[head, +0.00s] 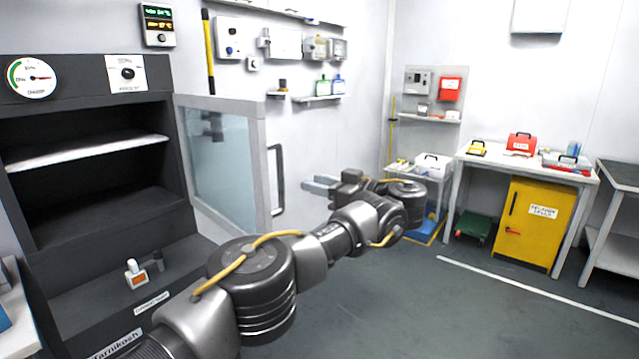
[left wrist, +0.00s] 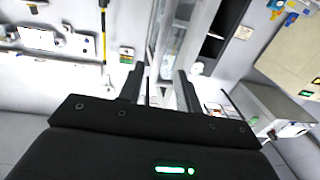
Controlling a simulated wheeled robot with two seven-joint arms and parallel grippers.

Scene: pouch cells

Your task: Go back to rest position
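My left gripper (head: 316,184) is in the middle of the head view, at the end of my left arm, pointing left toward the open glass door (head: 222,155). Its fingertips are apart from the door's grey handle (head: 277,180), a little to the right of it. In the left wrist view its two dark fingers (left wrist: 160,88) stand apart with nothing gripped between them, and part of the door shows beyond them. My right gripper is in neither view.
A dark cabinet (head: 180,85) with empty-looking shelves stands open at left. A small white-and-orange item (head: 136,273) sits on its lower ledge. A white table (head: 527,166) with a yellow cabinet (head: 530,235) under it stands at back right. The grey floor (head: 420,310) at front right is clear.

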